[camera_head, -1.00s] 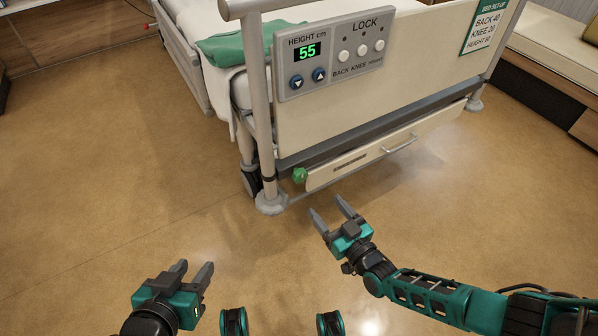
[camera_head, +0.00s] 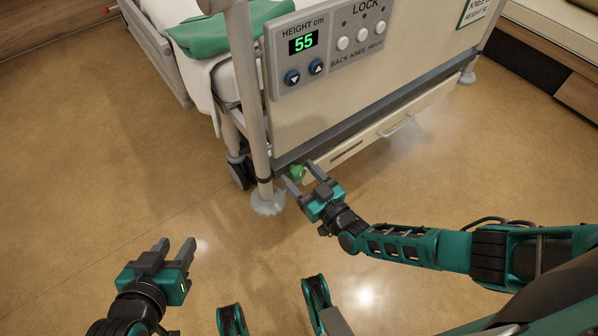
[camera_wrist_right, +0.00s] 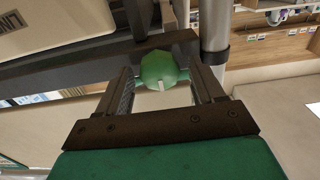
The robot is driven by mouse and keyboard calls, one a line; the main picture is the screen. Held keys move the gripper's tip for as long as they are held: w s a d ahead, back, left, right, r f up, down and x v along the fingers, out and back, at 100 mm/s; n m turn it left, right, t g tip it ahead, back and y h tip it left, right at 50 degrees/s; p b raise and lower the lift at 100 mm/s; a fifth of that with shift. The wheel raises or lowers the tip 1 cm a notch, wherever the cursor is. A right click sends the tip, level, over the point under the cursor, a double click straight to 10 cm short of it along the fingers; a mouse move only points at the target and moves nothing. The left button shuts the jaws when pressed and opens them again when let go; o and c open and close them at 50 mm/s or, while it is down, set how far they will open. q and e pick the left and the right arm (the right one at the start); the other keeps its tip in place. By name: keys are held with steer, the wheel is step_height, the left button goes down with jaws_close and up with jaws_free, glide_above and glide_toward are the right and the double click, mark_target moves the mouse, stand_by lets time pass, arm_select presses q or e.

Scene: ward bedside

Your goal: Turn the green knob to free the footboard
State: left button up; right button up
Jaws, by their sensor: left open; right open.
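The green knob (camera_head: 297,172) sits at the lower left corner of the bed's footboard (camera_head: 345,85), beside the bed post. In the right wrist view the knob (camera_wrist_right: 160,70) shows between the two fingers, with a small pale mark on its face. My right gripper (camera_head: 302,178) is open, its fingers reaching to either side of the knob; I cannot tell whether they touch it. The right gripper's fingers also show in the wrist view (camera_wrist_right: 162,88). My left gripper (camera_head: 174,250) is open and empty above the floor at the lower left.
The control panel (camera_head: 328,45) on the footboard reads 55. A low drawer-like panel (camera_head: 365,140) with a handle runs along the footboard's bottom. A bed post (camera_head: 249,100) stands left of the knob. The floor (camera_head: 80,190) at left is clear.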

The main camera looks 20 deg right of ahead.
steer(key=c, duration=1)
